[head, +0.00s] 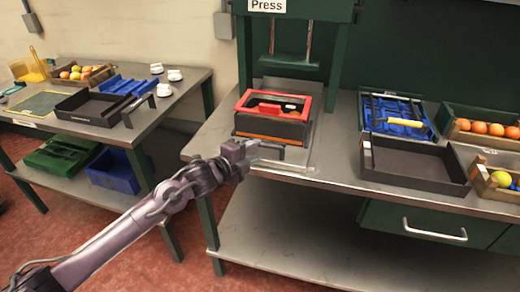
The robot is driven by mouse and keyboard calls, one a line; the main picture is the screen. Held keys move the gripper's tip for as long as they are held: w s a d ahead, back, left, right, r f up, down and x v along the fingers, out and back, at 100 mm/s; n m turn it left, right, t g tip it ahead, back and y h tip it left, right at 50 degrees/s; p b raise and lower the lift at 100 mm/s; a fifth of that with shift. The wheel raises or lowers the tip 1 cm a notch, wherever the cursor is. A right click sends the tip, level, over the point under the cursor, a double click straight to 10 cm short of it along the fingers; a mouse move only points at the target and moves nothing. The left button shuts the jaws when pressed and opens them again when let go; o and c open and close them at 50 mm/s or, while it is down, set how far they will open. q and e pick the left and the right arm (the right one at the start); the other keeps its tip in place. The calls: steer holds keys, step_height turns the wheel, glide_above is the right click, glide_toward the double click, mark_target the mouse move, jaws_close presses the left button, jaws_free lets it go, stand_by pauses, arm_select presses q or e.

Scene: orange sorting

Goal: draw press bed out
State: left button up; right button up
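The press (292,62), a green frame with a "Press" sign, stands at the back of the metal bench. Its grey flat bed (305,158) lies below the raised plate. A black box with a red rim (247,103) sits on the bed, with red parts inside. My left gripper (256,151) is at the left end of this handle, in front of the box. Its fingers are too small to tell whether they grip the handle. My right gripper is not in view.
An empty black tray (415,165) is right of the press, with a blue tool tray (372,119) behind it. Orange crates (460,135) stand at the far right. A side table (190,83) with trays and cups is left. A drawer (390,215) hangs under the bench.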

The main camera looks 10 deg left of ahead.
arm_select(q)
steer(key=shift+v, duration=1.55)
